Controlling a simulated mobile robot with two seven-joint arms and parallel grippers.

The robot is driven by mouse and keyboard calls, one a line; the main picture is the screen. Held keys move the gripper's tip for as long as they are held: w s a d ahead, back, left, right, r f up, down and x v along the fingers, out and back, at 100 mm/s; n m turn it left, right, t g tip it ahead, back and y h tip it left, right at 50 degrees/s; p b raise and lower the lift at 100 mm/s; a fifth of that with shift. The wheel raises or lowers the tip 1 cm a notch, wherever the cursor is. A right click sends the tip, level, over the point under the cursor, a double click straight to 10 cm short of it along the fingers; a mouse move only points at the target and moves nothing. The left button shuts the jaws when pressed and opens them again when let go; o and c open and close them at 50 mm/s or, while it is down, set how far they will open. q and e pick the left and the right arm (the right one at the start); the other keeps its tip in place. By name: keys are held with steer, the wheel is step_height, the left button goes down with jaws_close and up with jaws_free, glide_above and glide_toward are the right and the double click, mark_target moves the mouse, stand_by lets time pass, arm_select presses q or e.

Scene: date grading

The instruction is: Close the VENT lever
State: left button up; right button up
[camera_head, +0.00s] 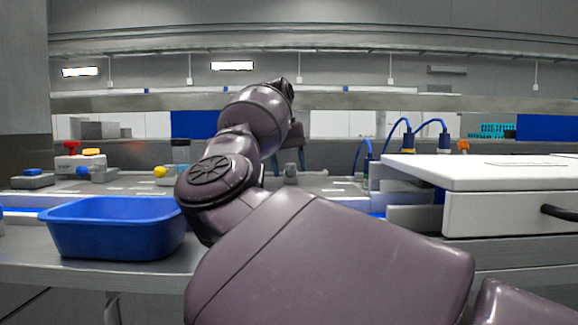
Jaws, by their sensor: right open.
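My right arm rises from the lower right and fills the middle of the view. My right gripper (288,158) shows as dark fingers behind the arm, pointing down at the back worktop, and it is open. A small grey fitting (291,173) sits just below the fingers; I cannot tell whether they touch it. No label reading VENT is legible, so I cannot tell which part is the VENT lever. A yellow knob (160,171), a blue knob (83,171) and a red-topped control (72,148) stand to the left. My left gripper is not in view.
A blue bin (117,228) stands on the front left of the bench. A white cabinet with a drawer (505,213) stands at the right, its top above bench level. Blue cables (407,130) arch behind it. My forearm hides much of the bench centre.

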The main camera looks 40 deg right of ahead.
arm_select(q)
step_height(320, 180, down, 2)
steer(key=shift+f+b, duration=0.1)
steer(key=shift+b, duration=1.15)
arm_select(e)
step_height(320, 180, up, 10)
steer(key=w+a, duration=0.1)
steer(key=shift+w+a+r, duration=0.15)
steer(key=shift+w+a, duration=0.1)
steer(key=shift+w, duration=0.1)
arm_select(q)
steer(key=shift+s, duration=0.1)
arm_select(e)
steer(key=shift+s+r, duration=0.1)
steer(key=shift+r, duration=0.05)
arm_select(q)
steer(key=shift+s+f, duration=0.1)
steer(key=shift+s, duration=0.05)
